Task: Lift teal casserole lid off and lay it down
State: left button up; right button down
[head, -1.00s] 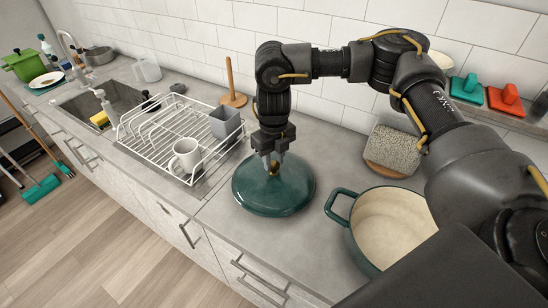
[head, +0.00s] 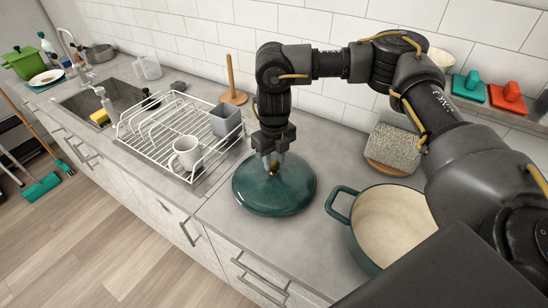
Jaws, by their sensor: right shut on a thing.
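The teal casserole lid (head: 274,192) is on the grey counter, left of the pot, and looks level. My right gripper (head: 272,166) is above its middle, pointing down, shut on the lid's knob, which the fingers mostly hide. I cannot tell whether the lid's rim touches the counter all round. The teal casserole pot (head: 388,222) stands open to the right, showing its empty cream inside; my right arm covers its right side. My left gripper is not in view.
A white wire rack (head: 150,132) with a white mug (head: 186,154) and a grey holder (head: 226,122) stands left of the lid. A wooden paper-towel stand (head: 232,92) is behind. A grey textured block (head: 393,146) on a wooden board is behind the pot. Counter in front of the lid is narrow.

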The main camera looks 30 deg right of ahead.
jog(key=shift+f, duration=0.4)
jog(key=c, duration=1)
grip_release()
jog(key=shift+o, duration=0.2)
notch_tip(320, 180, up, 11)
jog(key=b, duration=0.1)
jog(key=shift+b, duration=0.4)
jog(key=shift+s+f, duration=0.1)
jog(key=shift+f, duration=0.1)
